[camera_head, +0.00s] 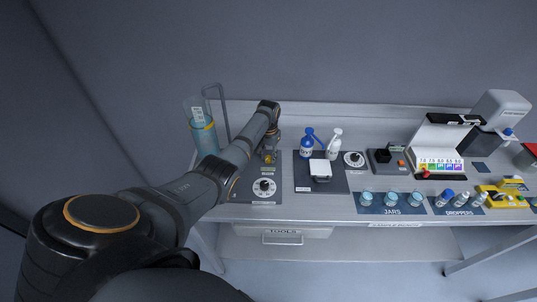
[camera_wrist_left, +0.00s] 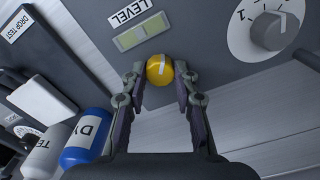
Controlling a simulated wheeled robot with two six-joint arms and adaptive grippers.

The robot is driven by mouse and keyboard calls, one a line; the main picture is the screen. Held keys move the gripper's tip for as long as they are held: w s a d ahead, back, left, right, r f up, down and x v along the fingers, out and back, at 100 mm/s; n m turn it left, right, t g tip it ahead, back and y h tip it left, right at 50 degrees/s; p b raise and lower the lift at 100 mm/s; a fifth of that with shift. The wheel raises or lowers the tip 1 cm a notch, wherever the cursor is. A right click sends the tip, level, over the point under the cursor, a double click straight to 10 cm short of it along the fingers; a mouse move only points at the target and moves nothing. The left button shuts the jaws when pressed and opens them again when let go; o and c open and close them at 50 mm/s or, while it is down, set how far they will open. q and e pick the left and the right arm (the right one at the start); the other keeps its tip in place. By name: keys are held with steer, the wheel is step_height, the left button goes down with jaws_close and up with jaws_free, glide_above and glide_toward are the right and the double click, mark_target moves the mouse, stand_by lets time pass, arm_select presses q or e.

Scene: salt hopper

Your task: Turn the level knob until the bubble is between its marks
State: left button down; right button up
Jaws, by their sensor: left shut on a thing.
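The level knob (camera_wrist_left: 159,70) is a yellow ball with a pale line on it. It sits between the two fingertips of my left gripper (camera_wrist_left: 160,82), which is shut on it. In the head view the knob (camera_head: 268,157) is a small yellow spot under my left gripper (camera_head: 271,147), at the left of the bench. The level window (camera_wrist_left: 142,31) is a pale green strip beside the LEVEL label (camera_wrist_left: 130,12). I cannot tell where its bubble lies against the marks. My right gripper is not in view.
A white dial (camera_head: 264,187) sits just in front of the knob. A tall blue cylinder (camera_head: 203,132) stands at the left. A blue bottle (camera_head: 306,143) and a white bottle (camera_head: 334,146) stand to the right. Several jars line the front of the bench (camera_head: 310,208).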

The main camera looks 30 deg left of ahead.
mark_target(268, 157)
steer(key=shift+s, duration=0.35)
arm_select(q)
steer(key=c, duration=1)
jaws_free()
step_height(268, 157, up, 12)
steer(key=shift+r, duration=0.1)
